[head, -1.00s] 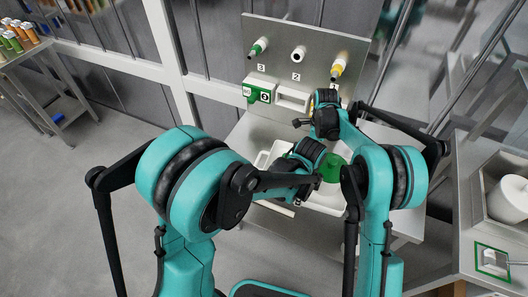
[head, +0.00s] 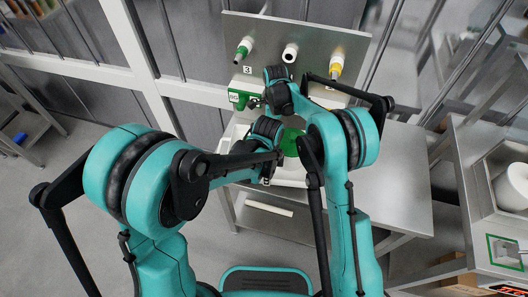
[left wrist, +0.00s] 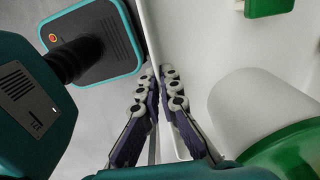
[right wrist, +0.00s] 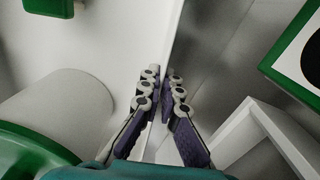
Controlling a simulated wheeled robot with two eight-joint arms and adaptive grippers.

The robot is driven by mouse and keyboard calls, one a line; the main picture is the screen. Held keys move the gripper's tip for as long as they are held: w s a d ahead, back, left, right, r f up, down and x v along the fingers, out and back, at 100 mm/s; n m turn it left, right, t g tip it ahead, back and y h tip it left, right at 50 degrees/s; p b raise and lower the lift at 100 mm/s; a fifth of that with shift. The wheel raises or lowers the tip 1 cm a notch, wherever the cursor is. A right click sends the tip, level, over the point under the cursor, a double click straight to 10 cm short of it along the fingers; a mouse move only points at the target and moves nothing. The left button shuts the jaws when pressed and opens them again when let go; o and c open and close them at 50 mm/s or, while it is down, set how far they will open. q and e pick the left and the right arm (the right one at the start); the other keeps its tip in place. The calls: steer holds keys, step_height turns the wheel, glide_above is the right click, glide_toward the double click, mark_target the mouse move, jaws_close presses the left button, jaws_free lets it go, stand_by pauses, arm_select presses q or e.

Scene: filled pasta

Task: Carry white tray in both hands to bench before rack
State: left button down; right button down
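The white tray (head: 290,173) is in front of the rack panel in the head view, partly hidden by my arms. A tub with a green top (head: 291,141) stands in it; its white side shows in the left wrist view (left wrist: 240,100). My left gripper (left wrist: 160,72) is shut on a tray wall, with the tray's inside to the right. My right gripper (right wrist: 163,74) is shut on another tray wall, with the inside to the left. Whether the tray rests on the bench (head: 385,190) is hidden.
The rack panel (head: 330,45) carries green, white and yellow nozzles. A green-framed sign (right wrist: 290,50) and a white holder (right wrist: 265,130) are close outside the tray in the right wrist view. A side table with a white bowl (head: 512,185) stands right. The bench's right part is clear.

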arm_select(q)
steer(key=shift+s+d+r, duration=0.15)
steer(key=shift+s+d, duration=0.05)
steer(key=shift+s, duration=0.1)
arm_select(e)
steer(key=shift+s+d+r, duration=0.2)
steer(key=shift+s+r, duration=0.05)
arm_select(q)
steer(key=shift+w+a, duration=0.1)
steer(key=shift+w, duration=0.05)
arm_select(e)
steer(key=shift+w+a+f, duration=0.1)
steer(key=shift+f, duration=0.05)
